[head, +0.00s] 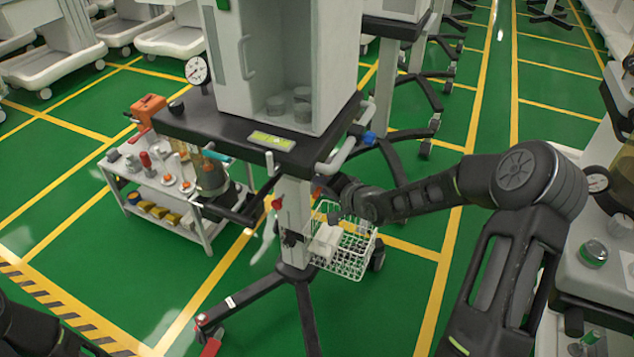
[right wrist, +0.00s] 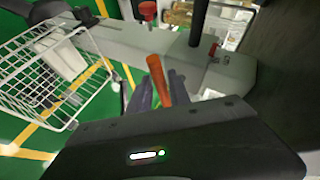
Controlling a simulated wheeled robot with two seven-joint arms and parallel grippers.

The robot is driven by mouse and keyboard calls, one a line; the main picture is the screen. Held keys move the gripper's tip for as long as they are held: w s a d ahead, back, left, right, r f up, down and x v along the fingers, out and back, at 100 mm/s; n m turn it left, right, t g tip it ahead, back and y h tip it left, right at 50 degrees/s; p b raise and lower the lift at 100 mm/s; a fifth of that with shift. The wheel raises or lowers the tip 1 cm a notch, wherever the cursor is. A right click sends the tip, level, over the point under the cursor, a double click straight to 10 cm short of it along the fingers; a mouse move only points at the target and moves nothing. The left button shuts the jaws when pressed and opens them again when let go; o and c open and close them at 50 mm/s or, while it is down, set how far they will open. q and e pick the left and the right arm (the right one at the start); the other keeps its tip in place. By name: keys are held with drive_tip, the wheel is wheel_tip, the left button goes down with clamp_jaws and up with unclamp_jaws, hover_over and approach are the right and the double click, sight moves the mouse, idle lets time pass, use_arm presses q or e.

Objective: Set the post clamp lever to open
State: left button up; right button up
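The post clamp lever is an orange-red bar (right wrist: 158,80) in the right wrist view, in front of the grey post (right wrist: 110,42). In the head view a small orange-red spot of it (head: 316,191) shows beside the cart's white post (head: 293,222), below the worktop. My right gripper (right wrist: 162,90) has its two dark fingers on either side of the lever, very close to it. Whether both fingers press on it I cannot tell. In the head view my right gripper (head: 328,189) is at the post, partly hidden. Only dark parts of my left arm show at the lower left; its gripper is not visible.
A white wire basket (head: 345,250) with a pale container hangs right of the post, close below my right gripper. A red knob (head: 277,204) is on the post's left. The dark worktop (head: 215,125) overhangs above. A low side shelf (head: 170,190) stands left.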

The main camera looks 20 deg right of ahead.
drive_tip(key=v, duration=0.4)
drive_tip(key=shift+s+r+p, duration=0.15)
drive_tip(key=shift+s+p, duration=0.05)
drive_tip(key=shift+p, duration=0.1)
